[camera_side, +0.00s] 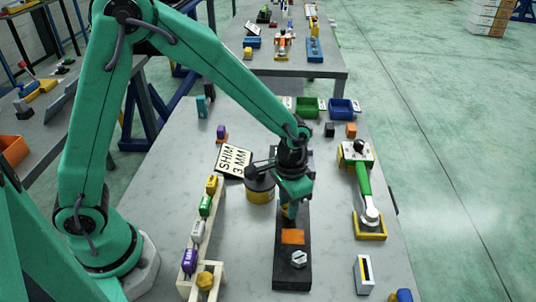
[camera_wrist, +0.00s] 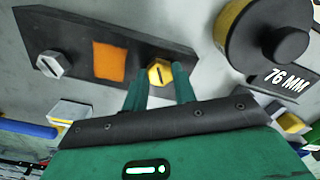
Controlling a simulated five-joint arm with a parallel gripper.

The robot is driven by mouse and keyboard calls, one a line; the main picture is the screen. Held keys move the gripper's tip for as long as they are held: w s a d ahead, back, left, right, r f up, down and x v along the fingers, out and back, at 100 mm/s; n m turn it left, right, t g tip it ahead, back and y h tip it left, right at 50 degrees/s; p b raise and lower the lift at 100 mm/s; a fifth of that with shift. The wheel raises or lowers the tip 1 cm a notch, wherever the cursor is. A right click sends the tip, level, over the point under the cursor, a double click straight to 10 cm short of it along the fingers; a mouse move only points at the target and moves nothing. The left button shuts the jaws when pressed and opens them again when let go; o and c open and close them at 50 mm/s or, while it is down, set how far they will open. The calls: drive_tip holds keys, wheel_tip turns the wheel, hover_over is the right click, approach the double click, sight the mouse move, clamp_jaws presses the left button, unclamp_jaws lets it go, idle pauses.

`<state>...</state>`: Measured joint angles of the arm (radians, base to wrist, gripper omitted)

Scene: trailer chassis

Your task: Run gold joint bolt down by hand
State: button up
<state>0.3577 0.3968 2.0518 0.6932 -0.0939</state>
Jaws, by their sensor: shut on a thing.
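The gold joint bolt (camera_wrist: 160,73) has a yellow hex head with a slot and sits at one end of the black chassis plate (camera_wrist: 120,48). My gripper (camera_wrist: 162,84) is shut on it, with a green finger on each side of the head. In the side view my gripper (camera_side: 290,208) points down over the far part of the black plate (camera_side: 292,268) and mostly hides the bolt. A grey hex bolt (camera_side: 299,258) stands at the plate's near end, and it also shows in the wrist view (camera_wrist: 53,64). An orange square (camera_side: 292,237) lies between the two bolts.
A wooden rack (camera_side: 198,238) with coloured blocks is at left. A green-handled tool (camera_side: 365,185) lies at right. Green (camera_side: 307,107) and blue (camera_side: 343,108) bins stand behind.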

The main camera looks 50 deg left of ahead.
drive_tip(key=o, duration=1)
drive_tip(key=shift+r, duration=0.15)
drive_tip(key=shift+r, duration=3.8)
drive_tip(key=shift+r, duration=0.1)
